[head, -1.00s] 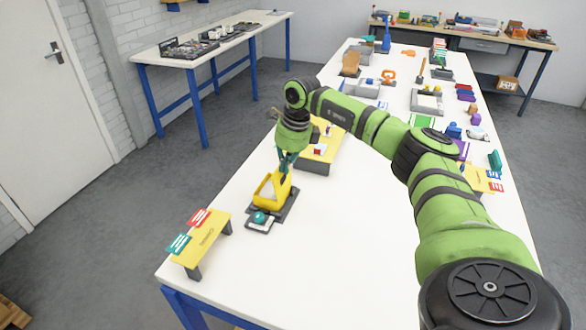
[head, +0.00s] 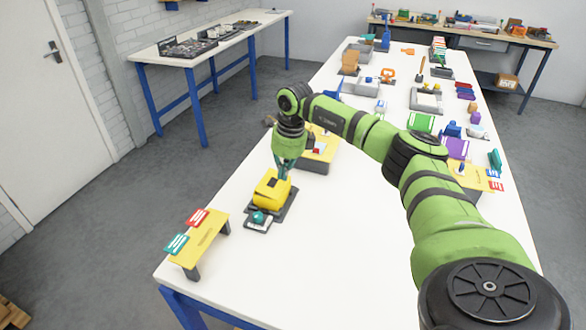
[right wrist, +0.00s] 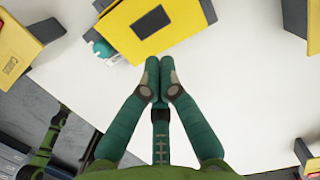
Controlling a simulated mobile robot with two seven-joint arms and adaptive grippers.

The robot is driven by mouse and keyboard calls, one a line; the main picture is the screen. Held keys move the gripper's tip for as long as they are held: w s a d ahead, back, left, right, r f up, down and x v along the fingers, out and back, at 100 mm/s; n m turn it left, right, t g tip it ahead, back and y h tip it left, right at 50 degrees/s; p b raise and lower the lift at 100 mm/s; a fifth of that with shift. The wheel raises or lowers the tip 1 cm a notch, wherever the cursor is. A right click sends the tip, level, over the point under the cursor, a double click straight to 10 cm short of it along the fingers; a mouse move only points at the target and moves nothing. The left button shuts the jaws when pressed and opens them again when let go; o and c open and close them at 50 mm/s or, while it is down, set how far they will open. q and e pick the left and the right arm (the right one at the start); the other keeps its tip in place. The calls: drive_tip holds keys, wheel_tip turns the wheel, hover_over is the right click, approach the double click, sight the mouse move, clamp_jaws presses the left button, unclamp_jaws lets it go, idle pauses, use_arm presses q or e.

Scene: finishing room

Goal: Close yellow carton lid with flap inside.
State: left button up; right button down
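The yellow carton (head: 272,186) stands on a dark base near the front left of the long white table. Its lid lies over the opening, so the inside is hidden. I cannot tell whether the flap is tucked in. In the right wrist view the carton (right wrist: 118,22) shows a yellow top with a dark rectangle. My right gripper (head: 284,175) is at the carton's far side, pointing down. In the right wrist view its teal fingertips (right wrist: 160,72) are together with nothing visible between them, close to the lid's edge. My left gripper is not in view.
A small grey tray with a teal knob (head: 258,219) sits in front of the carton. A yellow stand with red and teal cards (head: 205,240) is at the near left corner. Another yellow stand (head: 322,155) is behind.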

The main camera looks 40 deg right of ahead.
sight(273, 183)
drive_tip(key=shift+w+f, duration=0.2)
drive_tip(key=shift+w, duration=0.2)
drive_tip(key=shift+w+a+f+b, duration=0.1)
drive_tip(key=shift+w+f+b, duration=0.05)
drive_tip(key=shift+w+b, duration=0.2)
idle(0.3)
drive_tip(key=shift+w+a+f+b, duration=0.3)
drive_tip(key=shift+w+f+b, duration=0.1)
drive_tip(key=shift+w+f, duration=0.2)
drive_tip(key=shift+f, duration=0.1)
idle(0.3)
